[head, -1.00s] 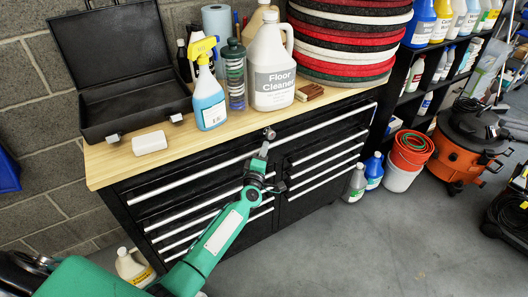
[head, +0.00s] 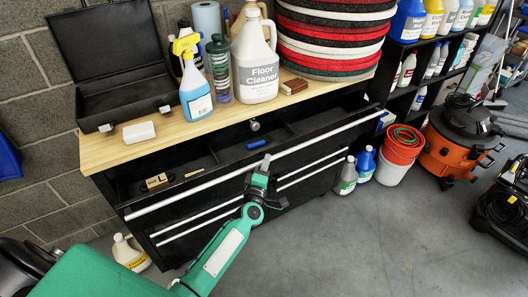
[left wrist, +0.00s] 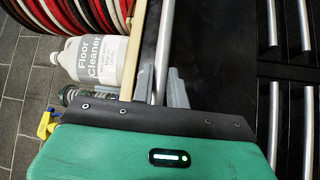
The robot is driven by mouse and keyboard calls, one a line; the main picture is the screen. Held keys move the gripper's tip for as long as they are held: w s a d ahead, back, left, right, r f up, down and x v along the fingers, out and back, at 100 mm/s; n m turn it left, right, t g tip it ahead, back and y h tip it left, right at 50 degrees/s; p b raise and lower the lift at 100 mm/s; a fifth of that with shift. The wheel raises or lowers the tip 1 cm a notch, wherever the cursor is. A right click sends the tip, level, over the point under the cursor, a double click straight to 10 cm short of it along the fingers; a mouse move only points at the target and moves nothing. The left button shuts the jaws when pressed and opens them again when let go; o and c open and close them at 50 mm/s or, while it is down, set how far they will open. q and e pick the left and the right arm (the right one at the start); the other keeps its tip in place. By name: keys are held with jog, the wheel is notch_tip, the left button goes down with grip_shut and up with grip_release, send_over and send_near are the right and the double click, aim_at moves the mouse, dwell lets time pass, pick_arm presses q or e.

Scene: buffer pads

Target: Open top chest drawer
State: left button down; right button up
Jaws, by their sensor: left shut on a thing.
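The black tool chest has a wide top drawer (head: 330,148) that stands pulled out, with its dark inside showing. Its long silver bar handle (head: 200,186) runs along the front edge. My left gripper (head: 262,166) is at the middle of this handle. In the left wrist view my left gripper (left wrist: 161,88) has its two grey fingers on either side of the silver bar handle (left wrist: 163,45), shut on it. The fingertips are small and partly hidden in the head view. My right gripper is out of view.
The drawer holds a blue item (head: 257,144) and a small wooden block (head: 157,181). The wooden top (head: 165,135) bears an open black case (head: 115,65), a spray bottle (head: 195,85), a floor cleaner jug (head: 255,65) and stacked pads (head: 330,35). Open floor (head: 330,240) lies in front.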

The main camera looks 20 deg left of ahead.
pick_arm(q)
jog(key=s+d+p, duration=0.2)
jog(key=s+d, duration=1)
jog(key=d, duration=0.4)
jog(key=shift+s+d, duration=0.15)
jog(key=shift+s, duration=0.2)
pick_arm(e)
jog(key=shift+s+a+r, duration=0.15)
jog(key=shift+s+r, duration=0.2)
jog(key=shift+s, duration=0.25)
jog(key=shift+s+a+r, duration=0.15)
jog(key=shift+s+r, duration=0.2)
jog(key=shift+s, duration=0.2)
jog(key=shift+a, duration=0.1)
pick_arm(q)
jog(key=c, duration=1.7)
grip_release()
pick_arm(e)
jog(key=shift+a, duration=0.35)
